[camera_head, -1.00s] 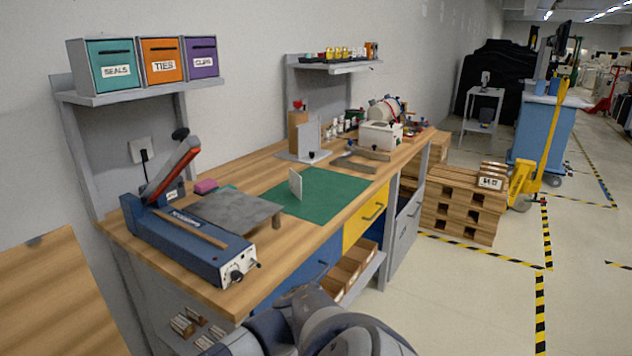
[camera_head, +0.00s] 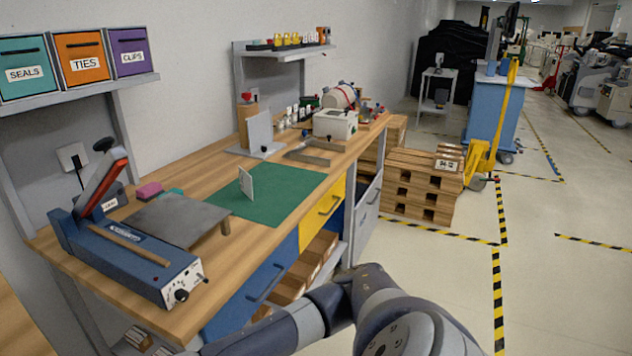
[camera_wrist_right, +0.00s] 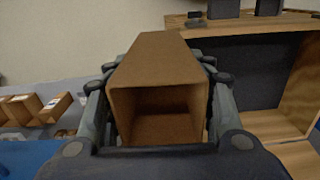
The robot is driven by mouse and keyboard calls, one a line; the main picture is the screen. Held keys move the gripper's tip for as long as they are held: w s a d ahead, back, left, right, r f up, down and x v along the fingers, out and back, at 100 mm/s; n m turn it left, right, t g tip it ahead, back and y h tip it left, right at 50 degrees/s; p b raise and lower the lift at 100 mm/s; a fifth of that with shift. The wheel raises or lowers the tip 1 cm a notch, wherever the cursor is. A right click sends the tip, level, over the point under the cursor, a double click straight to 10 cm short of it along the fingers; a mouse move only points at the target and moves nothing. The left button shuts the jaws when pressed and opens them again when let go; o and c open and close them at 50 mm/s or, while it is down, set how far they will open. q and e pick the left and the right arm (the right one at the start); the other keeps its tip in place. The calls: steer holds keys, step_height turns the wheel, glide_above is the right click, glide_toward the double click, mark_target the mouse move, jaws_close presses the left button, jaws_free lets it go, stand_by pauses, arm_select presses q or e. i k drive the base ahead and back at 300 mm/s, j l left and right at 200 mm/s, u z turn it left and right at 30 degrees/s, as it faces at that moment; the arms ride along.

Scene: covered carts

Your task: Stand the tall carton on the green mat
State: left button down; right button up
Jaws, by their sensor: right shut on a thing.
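A brown cardboard carton (camera_wrist_right: 160,65) fills the middle of the right wrist view. Its near end shows an open, hollow inside. My right gripper (camera_wrist_right: 157,82) is shut on it, with a finger at each side. The green mat (camera_head: 285,190) lies flat on the wooden workbench in the head view. A thin white upright panel (camera_head: 247,182) stands at the mat's left part. The rest of the mat looks bare. The right gripper and carton are outside the head view. My left gripper is in neither view.
A grey raised plate (camera_head: 180,218) and a blue lever machine (camera_head: 125,255) stand left of the mat. A grey bracket stand (camera_head: 258,140) and a white box (camera_head: 335,123) are behind it. Wooden pallets (camera_head: 420,185) sit on the floor to the right.

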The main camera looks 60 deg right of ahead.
mark_target(291, 176)
steer(key=l+z, duration=0.1)
steer(key=l, duration=0.3)
steer(key=i+l+z, duration=0.15)
steer(key=l, duration=0.25)
steer(key=i+l+z, duration=0.1)
steer(key=l, duration=0.3)
steer(key=i+l+z, duration=0.1)
steer(key=l, duration=0.3)
steer(key=i+l+z, duration=0.15)
steer(key=l, duration=0.25)
